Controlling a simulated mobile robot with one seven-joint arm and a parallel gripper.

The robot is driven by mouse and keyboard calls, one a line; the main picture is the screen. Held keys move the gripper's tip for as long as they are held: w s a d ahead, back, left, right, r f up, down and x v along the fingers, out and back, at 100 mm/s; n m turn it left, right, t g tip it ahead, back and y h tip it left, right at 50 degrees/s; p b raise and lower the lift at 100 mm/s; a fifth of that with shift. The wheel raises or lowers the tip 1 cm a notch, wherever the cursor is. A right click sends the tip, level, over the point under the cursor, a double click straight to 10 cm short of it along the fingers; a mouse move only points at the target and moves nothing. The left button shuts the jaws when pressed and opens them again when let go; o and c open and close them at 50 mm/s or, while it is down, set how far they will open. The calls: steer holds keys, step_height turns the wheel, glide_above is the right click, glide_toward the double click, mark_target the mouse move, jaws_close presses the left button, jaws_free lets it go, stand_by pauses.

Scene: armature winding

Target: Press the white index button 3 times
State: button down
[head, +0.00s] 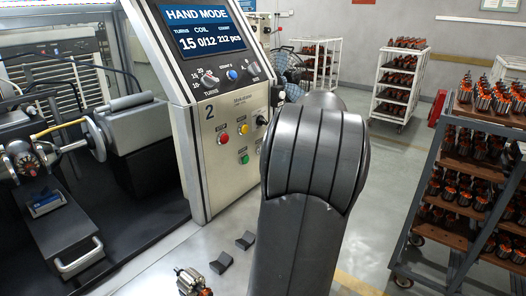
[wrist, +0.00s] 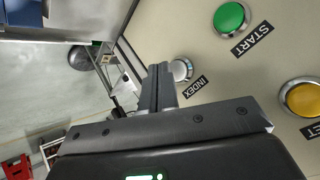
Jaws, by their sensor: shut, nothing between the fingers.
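The white index button (wrist: 181,70) is a round, pale button in a metal ring, with a black INDEX label beside it in the wrist view. My gripper (wrist: 158,68) is shut and empty. Its fingertips appear just left of the button and overlap its edge in the picture. I cannot tell whether they touch it. In the head view my dark arm stands in front of the right side of the control panel (head: 226,110) and hides my gripper. I cannot make out the index button there.
The green START button (wrist: 229,17) and a yellow button (wrist: 303,98) are close by on the panel. The screen (head: 202,28) reads HAND MODE, coil 0/12. The winding machine (head: 80,140) is at left, a loaded rack (head: 470,150) at right. Two dark blocks (head: 222,262) lie below the panel.

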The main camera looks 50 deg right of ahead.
steer(key=shift+s, duration=0.15)
steer(key=s, duration=0.4)
steer(key=shift+s, duration=0.35)
stand_by(0.6)
steer(key=w+a+n+g+h, duration=0.1)
steer(key=w+a+n+g, duration=0.15)
steer(key=a+n, duration=0.75)
steer(key=w+a+n+g, duration=0.1)
steer(key=w+a+n, duration=0.15)
steer(key=a, duration=1.65)
steer(key=s+a+f+m+y, duration=0.1)
steer(key=s+a, duration=0.4)
steer(key=a, duration=0.6)
steer(key=s+a+f+m+y, duration=0.1)
steer(key=s+a+m, duration=0.2)
steer(key=a, duration=0.8)
steer(key=shift+s+f, duration=0.3)
steer(key=shift+s, duration=0.55)
